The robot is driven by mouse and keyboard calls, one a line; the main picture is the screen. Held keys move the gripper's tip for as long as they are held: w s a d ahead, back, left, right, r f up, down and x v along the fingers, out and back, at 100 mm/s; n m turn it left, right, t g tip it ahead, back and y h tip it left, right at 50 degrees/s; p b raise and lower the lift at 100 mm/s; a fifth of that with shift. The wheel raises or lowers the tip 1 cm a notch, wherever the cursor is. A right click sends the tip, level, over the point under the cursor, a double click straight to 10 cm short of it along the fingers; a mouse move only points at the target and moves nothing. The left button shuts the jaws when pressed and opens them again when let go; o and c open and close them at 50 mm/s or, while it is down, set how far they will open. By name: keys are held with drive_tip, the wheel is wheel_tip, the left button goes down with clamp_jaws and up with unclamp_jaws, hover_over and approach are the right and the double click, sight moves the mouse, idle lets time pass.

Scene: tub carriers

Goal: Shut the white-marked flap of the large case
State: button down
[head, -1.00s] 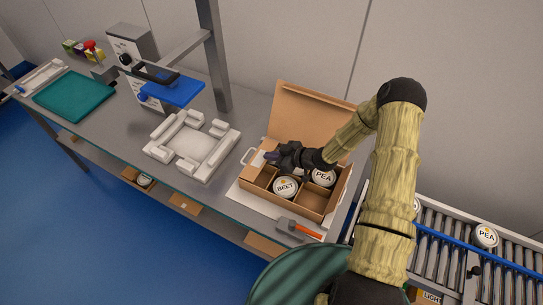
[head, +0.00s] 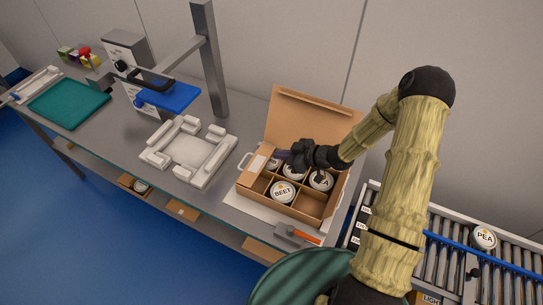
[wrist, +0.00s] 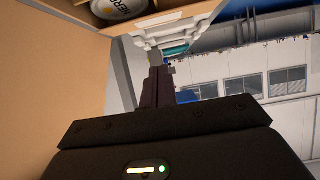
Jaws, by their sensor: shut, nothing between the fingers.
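The large case (head: 305,213) is an open cardboard box with dividers on the bench. Its tall back lid (head: 312,118) stands up. A flap with a white mark (head: 257,163) is at its left end, not folded flat over the tubs; its exact angle is hard to tell. My gripper (head: 280,156) is above the case's back left part, fingers pointing left, close to the flap; contact cannot be told. In the wrist view the fingers (wrist: 157,88) are together and empty. A BEET tub (head: 284,191), a PEA tub (head: 320,180) and others sit in compartments.
A white fixture (head: 190,150) stands left of the case. An orange-handled tool (head: 303,237) lies in front of it. A metal post (head: 209,60) rises behind. A roller conveyor (head: 510,255) with a PEA tub (head: 484,237) is at the right.

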drive_tip(key=v, duration=0.2)
drive_tip(key=b+v, duration=0.1)
drive_tip(key=v, duration=0.1)
drive_tip(key=shift+s+d, duration=0.3)
drive_tip(key=shift+s, duration=0.15)
drive_tip(key=s+d+r+m+h+b, duration=0.1)
drive_tip(key=s+d+r+m+h, duration=0.4)
drive_tip(key=d+r+m+h, duration=0.4)
drive_tip(key=s+a+r+m+g+h, duration=0.1)
drive_tip(key=s, duration=0.5)
drive_tip(key=s+a+r+m+g+b, duration=0.1)
drive_tip(key=s+a+r+m+g, duration=0.1)
drive_tip(key=s, duration=0.4)
drive_tip(key=shift+r+h, duration=0.25)
drive_tip(key=shift+h, duration=0.15)
drive_tip(key=shift+s+a, duration=0.1)
